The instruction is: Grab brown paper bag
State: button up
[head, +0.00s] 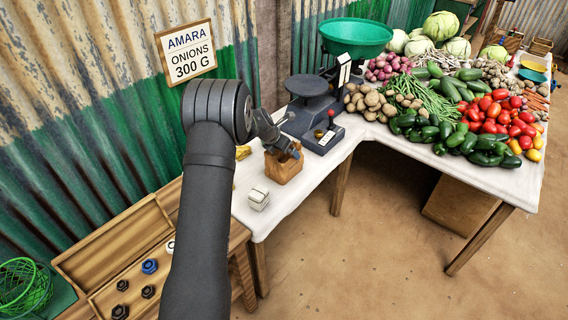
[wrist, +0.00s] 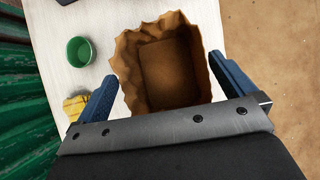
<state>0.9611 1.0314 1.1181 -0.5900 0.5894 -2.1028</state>
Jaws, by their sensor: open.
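The brown paper bag (head: 283,167) stands upright on the white table, left of the dark balance scale. In the wrist view the bag (wrist: 165,75) is seen from above with its crinkled mouth open, and its inside looks empty. My gripper (head: 283,150) is at the top of the bag. In the wrist view my gripper (wrist: 168,90) is open, with one blue finger on each side of the bag. The right finger is very close to the bag's side; I cannot tell whether either finger touches it.
The scale (head: 312,110) with a green bowl (head: 355,36) stands behind the bag. A yellow item (wrist: 76,106) and a small green cup (wrist: 80,51) are left of it. A white packet (head: 258,198) lies nearer. Vegetables (head: 480,120) cover the right side. An onion sign (head: 187,53) hangs behind.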

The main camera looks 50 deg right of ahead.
jog(key=shift+x, duration=1.5)
jog(key=shift+c, duration=0.2)
jog(key=c, duration=0.9)
jog(key=shift+r, duration=0.15)
